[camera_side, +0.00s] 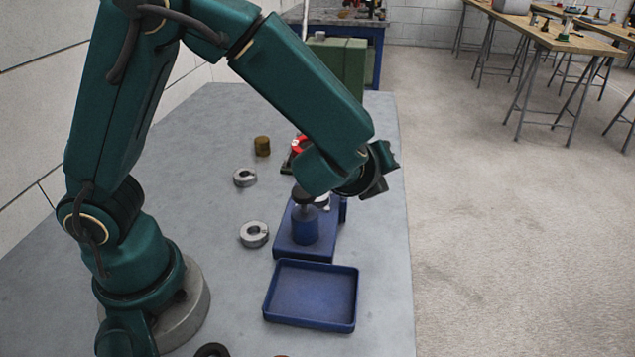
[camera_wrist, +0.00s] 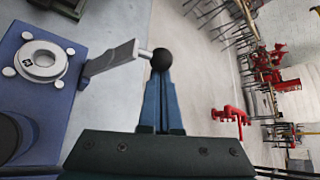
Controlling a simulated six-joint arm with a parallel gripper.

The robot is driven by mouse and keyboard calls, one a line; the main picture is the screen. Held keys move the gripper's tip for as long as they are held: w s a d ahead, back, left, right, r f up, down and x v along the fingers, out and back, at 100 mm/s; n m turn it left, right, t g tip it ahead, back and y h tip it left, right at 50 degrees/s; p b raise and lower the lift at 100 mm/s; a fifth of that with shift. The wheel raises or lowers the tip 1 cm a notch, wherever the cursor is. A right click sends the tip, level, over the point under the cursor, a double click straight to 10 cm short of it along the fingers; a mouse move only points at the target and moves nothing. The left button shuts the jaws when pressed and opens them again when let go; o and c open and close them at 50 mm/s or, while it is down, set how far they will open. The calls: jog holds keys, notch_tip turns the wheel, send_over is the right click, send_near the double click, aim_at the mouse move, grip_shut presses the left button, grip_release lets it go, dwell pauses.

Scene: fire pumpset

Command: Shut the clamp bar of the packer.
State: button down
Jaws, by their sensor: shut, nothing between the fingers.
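The packer (camera_side: 288,240) is a blue block on the bench, partly hidden under my wrist. In the wrist view its blue top (camera_wrist: 28,95) carries a pale round ring fitting (camera_wrist: 40,60) with small round studs. The clamp bar (camera_wrist: 112,60) is a grey lever reaching out past the packer's edge, ending in a black ball knob (camera_wrist: 162,59). My gripper (camera_wrist: 160,84) is shut and empty, its fingertips right at the knob in the picture; I cannot tell whether they touch. In the side view my gripper (camera_side: 376,187) is right of the packer, near the bench edge.
An empty blue tray (camera_side: 312,296) lies in front of the packer. Two grey rings (camera_side: 254,235) (camera_side: 245,177) and a brown cylinder (camera_side: 262,146) stand to its left. A red item (camera_side: 298,145) is behind. The bench's right edge is close.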

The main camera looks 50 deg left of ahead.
jog(key=s+a+r, duration=0.1)
jog(key=s+a, duration=0.6)
jog(key=shift+s+a+r, duration=0.2)
jog(key=shift+s+a, duration=0.05)
dwell(0.5)
jog(key=shift+s, duration=0.1)
dwell(0.4)
